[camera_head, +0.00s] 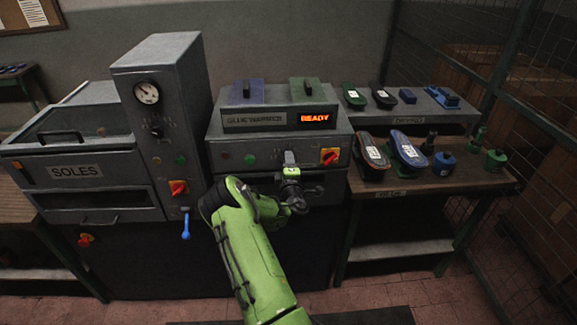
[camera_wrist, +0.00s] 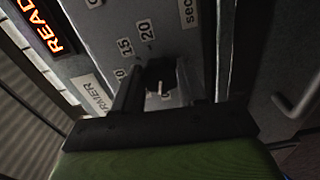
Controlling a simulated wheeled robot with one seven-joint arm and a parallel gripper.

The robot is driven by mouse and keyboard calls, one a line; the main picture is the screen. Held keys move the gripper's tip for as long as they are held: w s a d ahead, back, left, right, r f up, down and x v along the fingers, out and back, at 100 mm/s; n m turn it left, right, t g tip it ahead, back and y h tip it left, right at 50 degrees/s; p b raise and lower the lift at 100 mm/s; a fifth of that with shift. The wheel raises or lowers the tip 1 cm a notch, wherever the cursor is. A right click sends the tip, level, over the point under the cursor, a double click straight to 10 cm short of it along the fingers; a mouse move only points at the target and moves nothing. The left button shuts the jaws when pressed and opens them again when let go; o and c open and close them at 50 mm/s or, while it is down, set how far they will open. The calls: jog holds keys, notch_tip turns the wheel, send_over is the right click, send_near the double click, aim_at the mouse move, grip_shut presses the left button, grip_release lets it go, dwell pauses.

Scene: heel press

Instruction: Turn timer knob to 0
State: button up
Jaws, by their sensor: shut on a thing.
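The timer knob (camera_wrist: 160,72) is a small dark knob with a pale pointer line, on the grey front panel of the glue warmer. My gripper (camera_head: 290,178) is in front of the glue warmer panel in the head view and hides the knob there. In the wrist view its two dark fingers stand either side of the knob, shut on it. Part of the dial is hidden by the fingers, so the exact reading is unclear.
The glue warmer's display (camera_head: 315,118) reads READY. A red-and-yellow switch (camera_head: 329,156) is close right of my gripper. A green button (camera_head: 249,159) is to its left. The press (camera_head: 160,75) stands left, with a blue-handled lever (camera_head: 186,226). Shoes stand on the right table (camera_head: 440,181).

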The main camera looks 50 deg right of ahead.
jog(key=shift+n, duration=0.5)
jog(key=o, duration=1.1)
jog(key=shift+c, duration=0.2)
jog(key=b+v, duration=1.4)
jog(key=v, duration=0.1)
jog(key=shift+s+a, duration=0.3)
